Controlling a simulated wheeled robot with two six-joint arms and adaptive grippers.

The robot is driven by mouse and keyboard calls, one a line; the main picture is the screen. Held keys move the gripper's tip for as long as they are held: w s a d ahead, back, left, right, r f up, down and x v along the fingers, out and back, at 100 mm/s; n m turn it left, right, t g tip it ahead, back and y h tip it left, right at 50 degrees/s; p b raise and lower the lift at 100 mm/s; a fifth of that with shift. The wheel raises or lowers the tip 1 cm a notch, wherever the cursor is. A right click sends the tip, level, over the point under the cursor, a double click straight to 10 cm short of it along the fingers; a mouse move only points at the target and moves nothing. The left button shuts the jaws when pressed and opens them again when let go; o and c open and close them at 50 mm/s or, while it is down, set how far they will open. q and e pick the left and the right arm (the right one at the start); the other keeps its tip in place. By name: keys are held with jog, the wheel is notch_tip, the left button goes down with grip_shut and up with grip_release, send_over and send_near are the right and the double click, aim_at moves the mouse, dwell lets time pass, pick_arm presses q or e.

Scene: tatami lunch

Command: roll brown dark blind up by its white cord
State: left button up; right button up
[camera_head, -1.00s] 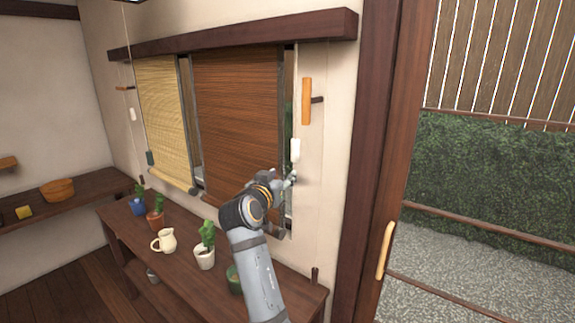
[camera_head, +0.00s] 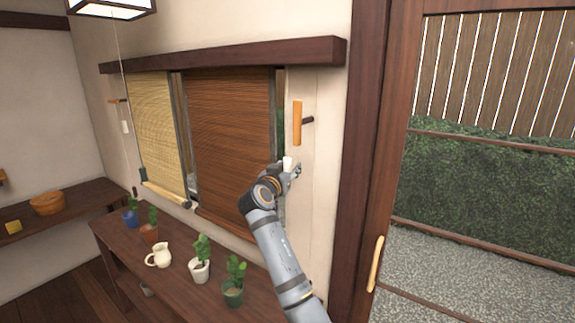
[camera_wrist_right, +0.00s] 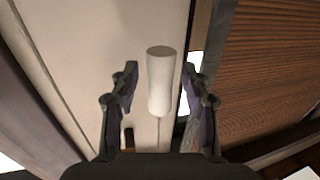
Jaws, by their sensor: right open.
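The brown dark blind (camera_head: 232,140) hangs unrolled over the right part of the window in the head view; its slats also show at the right of the wrist view (camera_wrist_right: 270,75). The white cord's pull (camera_head: 288,162) hangs beside the blind's right edge. In the wrist view the white pull (camera_wrist_right: 160,82) is between the two fingers of my right gripper (camera_wrist_right: 160,100), with gaps on both sides. My right gripper (camera_head: 293,171) is open around it, not gripping. My left gripper is not in view.
A yellow blind (camera_head: 155,130) hangs to the left. An orange wooden piece (camera_head: 297,123) with a dark peg (camera_head: 308,120) is on the wall above my gripper. A wooden bench (camera_head: 180,285) below carries a cream jug (camera_head: 159,256) and several potted plants. A sliding door (camera_head: 390,160) stands at the right.

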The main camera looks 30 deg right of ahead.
grip_shut()
dwell(0.3)
jog(key=shift+f, duration=0.1)
pick_arm(q)
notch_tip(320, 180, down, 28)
jog(key=b, duration=2.9)
pick_arm(e)
notch_tip(320, 180, down, 31)
jog(key=shift+w+d+r, duration=0.1)
jog(key=shift+w+d, duration=0.05)
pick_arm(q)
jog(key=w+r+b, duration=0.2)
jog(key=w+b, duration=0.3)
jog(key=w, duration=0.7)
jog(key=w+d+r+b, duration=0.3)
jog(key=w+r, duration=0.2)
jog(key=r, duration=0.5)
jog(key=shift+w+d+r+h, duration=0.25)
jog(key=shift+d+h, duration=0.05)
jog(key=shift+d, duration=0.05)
pick_arm(e)
notch_tip(320, 180, down, 11)
jog(key=shift+r, duration=0.2)
